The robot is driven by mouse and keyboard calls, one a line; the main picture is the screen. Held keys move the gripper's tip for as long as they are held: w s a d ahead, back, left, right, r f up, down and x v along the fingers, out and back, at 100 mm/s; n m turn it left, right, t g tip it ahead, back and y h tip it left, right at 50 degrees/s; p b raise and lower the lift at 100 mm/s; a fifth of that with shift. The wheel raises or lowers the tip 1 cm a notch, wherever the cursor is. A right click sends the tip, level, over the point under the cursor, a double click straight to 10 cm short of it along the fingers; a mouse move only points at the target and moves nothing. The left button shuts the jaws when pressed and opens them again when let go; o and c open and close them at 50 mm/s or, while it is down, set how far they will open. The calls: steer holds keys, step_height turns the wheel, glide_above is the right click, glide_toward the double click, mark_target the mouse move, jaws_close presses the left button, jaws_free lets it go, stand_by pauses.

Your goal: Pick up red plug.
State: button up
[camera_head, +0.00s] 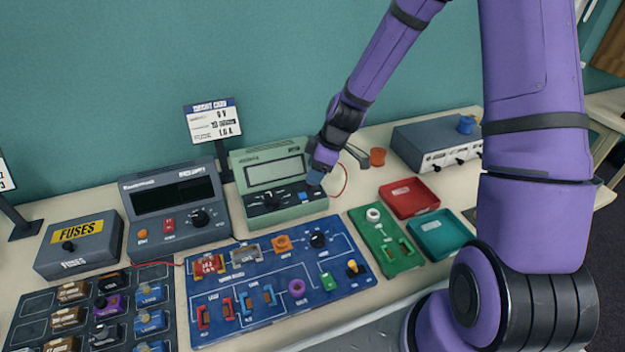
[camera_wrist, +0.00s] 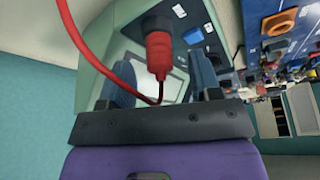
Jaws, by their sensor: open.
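The red plug (camera_wrist: 158,58) shows in the wrist view, with a dark collar at its upper end and a red cable curving left and behind it. It stands out from the face of the green meter (camera_wrist: 100,65), which also shows in the head view (camera_head: 240,172). My gripper (camera_wrist: 157,78) is open, its dark blue fingers on either side of the plug's lower end in the picture. I cannot tell whether they touch it. In the head view my gripper (camera_head: 316,178) is at the meter's right front; the plug is hidden there, and only a red cable (camera_head: 346,180) shows.
A blue circuit board (camera_head: 345,278) lies in front of the meter. A grey meter (camera_head: 160,232) stands left, and a grey box (camera_head: 437,128) back right. A red tray (camera_head: 425,197), teal tray (camera_head: 455,222) and orange spool (camera_head: 377,157) are to the right. A sign (camera_head: 213,122) stands behind.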

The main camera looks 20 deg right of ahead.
steer(key=shift+x, duration=0.95)
steer(key=c, duration=1)
steer(key=shift+r, duration=0.1)
